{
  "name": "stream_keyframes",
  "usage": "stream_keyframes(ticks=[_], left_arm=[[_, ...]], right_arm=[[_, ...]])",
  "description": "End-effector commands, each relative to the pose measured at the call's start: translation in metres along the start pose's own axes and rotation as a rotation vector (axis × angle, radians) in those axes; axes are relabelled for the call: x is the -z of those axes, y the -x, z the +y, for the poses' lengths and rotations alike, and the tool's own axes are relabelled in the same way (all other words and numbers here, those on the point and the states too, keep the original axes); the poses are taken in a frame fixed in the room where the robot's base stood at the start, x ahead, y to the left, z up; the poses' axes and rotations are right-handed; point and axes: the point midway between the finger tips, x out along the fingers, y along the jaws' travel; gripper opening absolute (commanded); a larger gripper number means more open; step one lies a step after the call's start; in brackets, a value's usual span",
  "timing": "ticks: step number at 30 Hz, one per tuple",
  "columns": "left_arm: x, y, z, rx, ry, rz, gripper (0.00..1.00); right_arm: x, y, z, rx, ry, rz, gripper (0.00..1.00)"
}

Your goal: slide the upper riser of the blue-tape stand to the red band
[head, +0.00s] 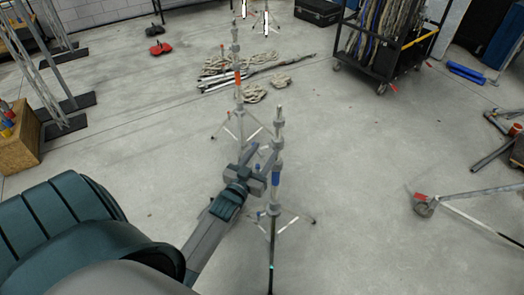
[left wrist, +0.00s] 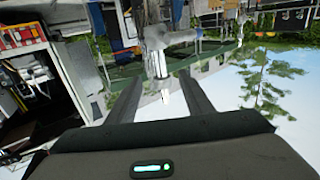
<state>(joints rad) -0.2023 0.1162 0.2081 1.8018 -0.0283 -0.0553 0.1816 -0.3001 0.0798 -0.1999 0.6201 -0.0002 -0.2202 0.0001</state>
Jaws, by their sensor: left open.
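The blue-tape stand (head: 276,180) is upright in the middle of the head view, a thin grey pole with blue tape, collars and spread legs. Its upper riser (head: 280,122) rises above a collar. My left gripper (head: 262,158) is open beside the riser, just above the blue tape. In the left wrist view a grey pole with a collar and pale tip (left wrist: 160,66) shows between the open fingers (left wrist: 160,95). I cannot tell if they touch it. I cannot make out a red band on this stand. My right gripper is not in view.
An orange-tape stand (head: 238,85) stands close behind. Coiled rope and poles (head: 240,72) lie beyond it. A black cable cart (head: 385,50) is at back right. A folded stand (head: 465,193) lies on the floor at right. Floor between is clear.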

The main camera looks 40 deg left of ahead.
Motion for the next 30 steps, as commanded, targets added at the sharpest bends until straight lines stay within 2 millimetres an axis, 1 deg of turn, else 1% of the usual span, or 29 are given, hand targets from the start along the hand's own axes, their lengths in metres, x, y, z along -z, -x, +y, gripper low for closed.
stream_keyframes(ticks=[8, 19, 24, 30], left_arm=[[-0.002, -0.027, 0.000, -0.001, -0.001, 0.003, 0.47], [-0.002, -0.073, 0.000, 0.000, -0.001, 0.003, 0.47], [-0.001, -0.094, 0.000, 0.000, 0.000, 0.001, 0.47], [-0.001, -0.114, 0.000, 0.000, 0.000, 0.001, 0.47]], right_arm=[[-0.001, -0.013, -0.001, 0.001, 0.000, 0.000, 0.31], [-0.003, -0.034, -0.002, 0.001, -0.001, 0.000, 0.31], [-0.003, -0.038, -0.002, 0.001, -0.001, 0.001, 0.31], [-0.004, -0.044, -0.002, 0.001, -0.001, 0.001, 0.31]])
